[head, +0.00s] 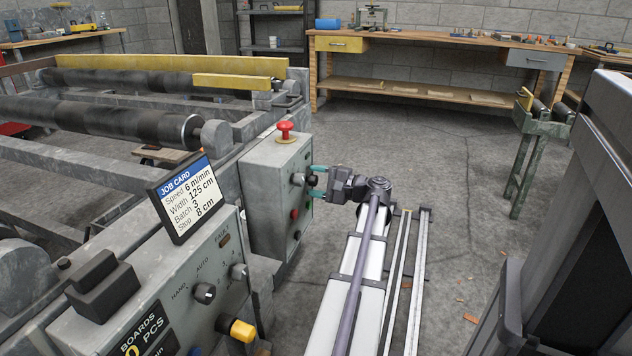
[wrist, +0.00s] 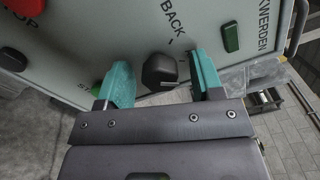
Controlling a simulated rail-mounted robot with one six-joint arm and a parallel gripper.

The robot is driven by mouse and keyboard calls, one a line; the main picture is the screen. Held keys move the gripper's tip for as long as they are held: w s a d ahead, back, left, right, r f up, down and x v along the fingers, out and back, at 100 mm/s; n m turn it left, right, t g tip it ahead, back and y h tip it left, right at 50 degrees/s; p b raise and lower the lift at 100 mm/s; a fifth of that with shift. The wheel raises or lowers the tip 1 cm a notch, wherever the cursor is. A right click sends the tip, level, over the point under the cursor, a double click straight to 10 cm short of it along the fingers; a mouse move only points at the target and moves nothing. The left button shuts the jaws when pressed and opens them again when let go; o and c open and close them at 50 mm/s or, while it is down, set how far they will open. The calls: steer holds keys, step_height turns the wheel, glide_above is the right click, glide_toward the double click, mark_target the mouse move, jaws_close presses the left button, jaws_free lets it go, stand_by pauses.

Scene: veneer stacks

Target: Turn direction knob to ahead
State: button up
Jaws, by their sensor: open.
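The black direction knob (wrist: 159,72) sits on the face of the grey control box, with the word BACK printed beside it in the wrist view. My gripper (head: 318,181) is open at the side of this box, its two teal fingers straddling the knob. In the wrist view one finger is to the left of the knob and one to the right, with a gap on each side. In the head view the knob (head: 312,180) shows as a small dark shape between the fingertips. No AHEAD label is readable, and the knob's exact pointing direction is unclear.
The control box (head: 262,205) carries a red mushroom button (head: 285,131) on top and a lower red button (head: 294,214). A nearer console (head: 160,300) holds a job card (head: 181,198). Open floor lies beyond my arm.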

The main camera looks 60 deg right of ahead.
steer(key=s+d, duration=0.1)
steer(key=s, duration=0.9)
steer(key=shift+s+d, duration=0.35)
